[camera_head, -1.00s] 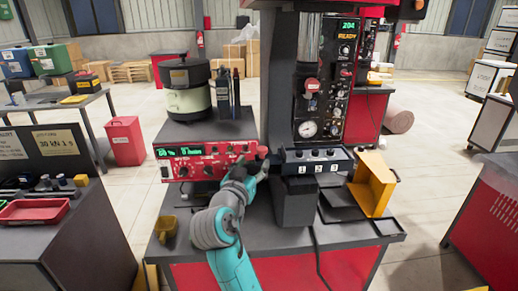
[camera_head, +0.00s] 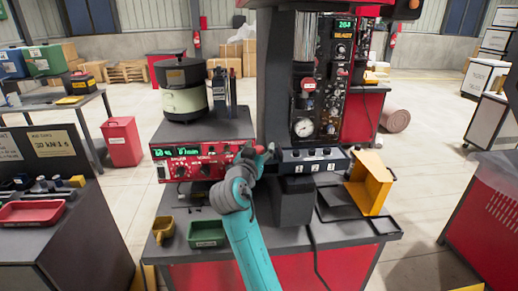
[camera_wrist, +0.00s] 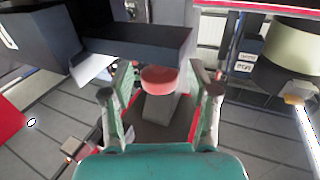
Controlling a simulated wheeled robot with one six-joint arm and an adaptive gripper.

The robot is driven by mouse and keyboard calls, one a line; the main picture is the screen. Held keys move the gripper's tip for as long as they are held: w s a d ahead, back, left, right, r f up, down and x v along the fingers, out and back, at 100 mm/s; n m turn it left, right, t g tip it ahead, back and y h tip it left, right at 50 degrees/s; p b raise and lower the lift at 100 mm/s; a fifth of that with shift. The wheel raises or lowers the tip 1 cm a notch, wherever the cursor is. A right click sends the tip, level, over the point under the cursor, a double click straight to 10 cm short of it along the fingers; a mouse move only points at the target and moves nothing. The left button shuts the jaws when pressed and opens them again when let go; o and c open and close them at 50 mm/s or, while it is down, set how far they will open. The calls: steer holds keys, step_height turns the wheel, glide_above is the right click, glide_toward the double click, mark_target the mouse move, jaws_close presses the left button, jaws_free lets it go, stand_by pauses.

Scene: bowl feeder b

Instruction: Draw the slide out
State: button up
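My gripper (camera_head: 258,154) is in the gap between the red control panel and the black button box in the head view. In the wrist view my gripper (camera_wrist: 160,98) is open, its two fingers spread wide. A round red knob (camera_wrist: 158,80) on a pale stem shows between the fingers, with visible room on both sides. I cannot tell how far beyond the fingertips it is. In the head view my arm and gripper mostly hide this spot, and no slide can be made out clearly.
The button box (camera_head: 312,160) is close on the right, the red control panel (camera_head: 200,162) on the left. The bowl feeder (camera_head: 184,85) stands above the panel. A yellow chute (camera_head: 370,185), a green tray (camera_head: 207,233) and a yellow scoop (camera_head: 163,229) are on the bench.

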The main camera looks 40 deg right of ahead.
jaws_close()
steer(key=shift+w+a, duration=0.1)
steer(key=shift+a, duration=0.05)
steer(key=w+a, duration=0.8)
steer(key=a, duration=0.4)
steer(key=w+a, duration=0.8)
steer(key=a, duration=0.4)
steer(key=shift+w+a, duration=0.15)
steer(key=shift+o, duration=0.5)
jaws_free()
steer(key=shift+a, duration=0.1)
steer(key=v, duration=1.2)
